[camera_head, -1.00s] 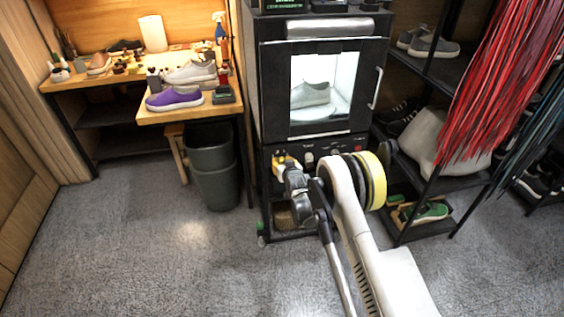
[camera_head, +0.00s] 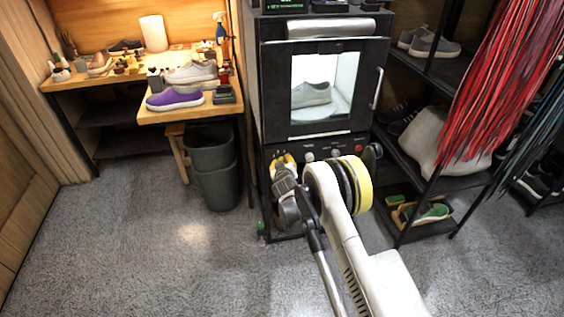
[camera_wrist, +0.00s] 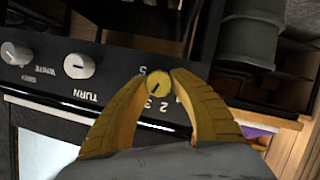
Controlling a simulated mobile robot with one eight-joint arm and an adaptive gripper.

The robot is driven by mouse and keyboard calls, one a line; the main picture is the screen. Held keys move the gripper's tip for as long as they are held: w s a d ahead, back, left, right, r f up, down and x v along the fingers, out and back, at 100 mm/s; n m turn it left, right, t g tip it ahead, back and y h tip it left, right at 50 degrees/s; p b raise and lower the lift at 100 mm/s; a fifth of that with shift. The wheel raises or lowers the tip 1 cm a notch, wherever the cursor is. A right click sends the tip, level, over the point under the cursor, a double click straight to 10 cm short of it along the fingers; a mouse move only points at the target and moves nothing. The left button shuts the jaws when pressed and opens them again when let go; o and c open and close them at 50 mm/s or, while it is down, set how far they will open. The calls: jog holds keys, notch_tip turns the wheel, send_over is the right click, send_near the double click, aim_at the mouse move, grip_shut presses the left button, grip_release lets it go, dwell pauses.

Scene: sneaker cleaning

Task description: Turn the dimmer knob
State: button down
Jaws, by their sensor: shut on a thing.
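The dimmer knob (camera_wrist: 157,78) is a small yellowish round knob with a dark pointer line, on a black panel with printed numerals beside it. It shows between my gripper's fingertips (camera_wrist: 158,77) in the wrist view. The two yellow ribbed fingers are shut on it from both sides. In the head view my gripper (camera_head: 284,163) is at the left end of the cabinet's control panel (camera_head: 318,146), and the gripped knob is hidden there.
A silver knob (camera_wrist: 78,66) labelled TURN and another silver knob (camera_wrist: 17,53) sit beside it on the panel. A lit chamber (camera_head: 320,88) holding a grey shoe is above. A grey bin (camera_head: 210,165) stands left of the cabinet. Shelves with shoes stand right.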

jog(key=c, duration=1.1)
grip_release()
jog(key=v, duration=1.2)
jog(key=shift+d+f, duration=0.1)
